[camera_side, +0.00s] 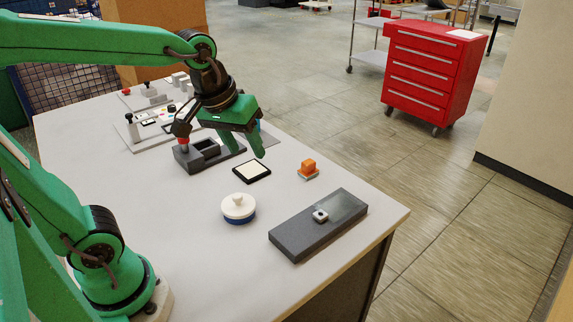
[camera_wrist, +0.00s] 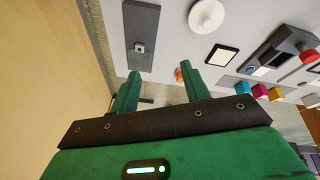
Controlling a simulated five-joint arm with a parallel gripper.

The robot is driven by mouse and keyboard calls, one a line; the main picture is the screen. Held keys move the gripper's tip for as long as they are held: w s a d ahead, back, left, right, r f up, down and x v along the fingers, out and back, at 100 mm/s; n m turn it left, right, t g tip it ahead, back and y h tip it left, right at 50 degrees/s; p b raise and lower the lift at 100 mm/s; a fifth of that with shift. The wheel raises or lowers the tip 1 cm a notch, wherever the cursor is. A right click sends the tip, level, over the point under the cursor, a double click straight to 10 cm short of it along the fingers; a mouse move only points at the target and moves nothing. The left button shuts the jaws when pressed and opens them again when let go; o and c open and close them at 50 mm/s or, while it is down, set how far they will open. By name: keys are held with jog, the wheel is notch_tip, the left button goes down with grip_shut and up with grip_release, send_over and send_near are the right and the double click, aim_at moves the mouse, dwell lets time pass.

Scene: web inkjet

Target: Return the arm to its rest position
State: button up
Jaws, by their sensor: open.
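My gripper (camera_side: 260,146) hangs above the far middle of the table in the side view, fingers pointing down and to the right. In the wrist view my gripper (camera_wrist: 162,72) shows two green fingers well apart with nothing held between them. The arm is stretched out over the table, with its elbow high. The fingertips look near the dark holder and the black-framed pad, apparently above the table and touching nothing, though the exact height is hard to tell.
A red drawer cabinet (camera_side: 430,70) stands beyond.

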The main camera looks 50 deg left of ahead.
jog(key=s+a+f+m+t, duration=0.1)
jog(key=s+m, duration=0.3)
jog(key=s, duration=0.3)
jog(key=shift+s+a+m+t, duration=0.15)
jog(key=shift+a+m+t, duration=0.05)
jog(key=shift+m+t, duration=0.1)
dwell(0.8)
